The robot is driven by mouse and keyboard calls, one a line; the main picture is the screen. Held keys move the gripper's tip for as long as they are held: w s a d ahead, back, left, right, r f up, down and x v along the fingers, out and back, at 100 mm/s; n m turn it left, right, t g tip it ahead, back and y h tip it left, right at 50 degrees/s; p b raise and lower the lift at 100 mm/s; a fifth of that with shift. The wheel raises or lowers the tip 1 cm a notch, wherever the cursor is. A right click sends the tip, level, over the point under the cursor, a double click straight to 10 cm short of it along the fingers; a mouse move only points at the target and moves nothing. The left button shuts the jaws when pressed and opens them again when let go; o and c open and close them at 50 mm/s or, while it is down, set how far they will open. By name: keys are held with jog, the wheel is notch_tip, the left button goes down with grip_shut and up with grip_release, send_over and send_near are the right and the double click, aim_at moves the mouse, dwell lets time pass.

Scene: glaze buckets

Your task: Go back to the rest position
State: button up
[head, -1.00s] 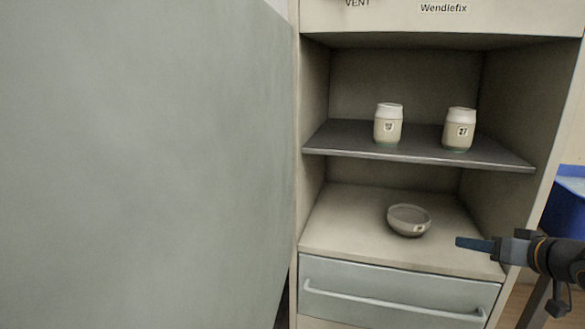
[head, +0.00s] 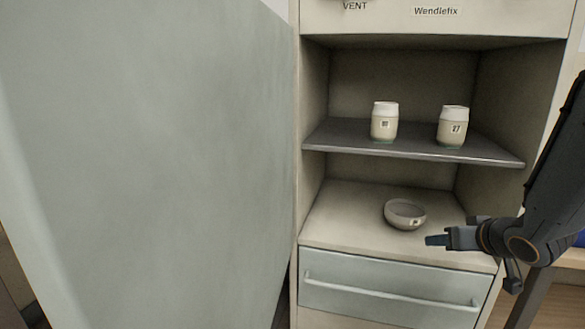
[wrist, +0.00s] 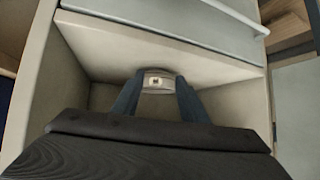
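My gripper (head: 436,240) is in front of the cupboard's lower compartment, to the right of and nearer than a small grey bowl (head: 405,214). The bowl stands upright on the compartment floor, with a small label on its side. In the wrist view, the two dark fingers of my gripper (wrist: 158,100) are spread apart. The bowl (wrist: 157,76) shows beyond and between them, its label facing me. The head view shows a gap between the fingertips and the bowl, so my gripper is open and empty.
Two pale jars, a left one (head: 384,122) and a right one marked 27 (head: 452,127), stand on the dark shelf (head: 410,150) above. A large grey-green door panel (head: 150,160) fills the left. A drawer with a bar handle (head: 390,292) lies below the compartment.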

jog(key=s+a+f+n+g, duration=0.1)
jog(key=s+a+g, duration=0.15)
jog(key=a, duration=0.75)
jog(key=s+a+f+n+g, duration=0.1)
jog(key=s+a+n+g, duration=0.15)
jog(key=a, duration=0.75)
jog(key=s+a+r+n+g, duration=0.1)
jog(key=s+a+g, duration=0.2)
jog(key=s+a, duration=0.55)
jog(key=s+a+n+g, duration=0.25)
jog(key=s+a, duration=0.35)
jog(key=s, duration=0.6)
jog(key=d+r+m+p, duration=0.7)
jog(key=d+r+p, duration=1)
jog(key=r+p, duration=0.4)
jog(key=p, duration=0.4)
jog(key=shift+s+r+h+p, duration=0.25)
jog(key=shift+r+h+p, duration=0.15)
jog(key=shift+c, duration=1.1)
jog(key=shift+d, duration=0.2)
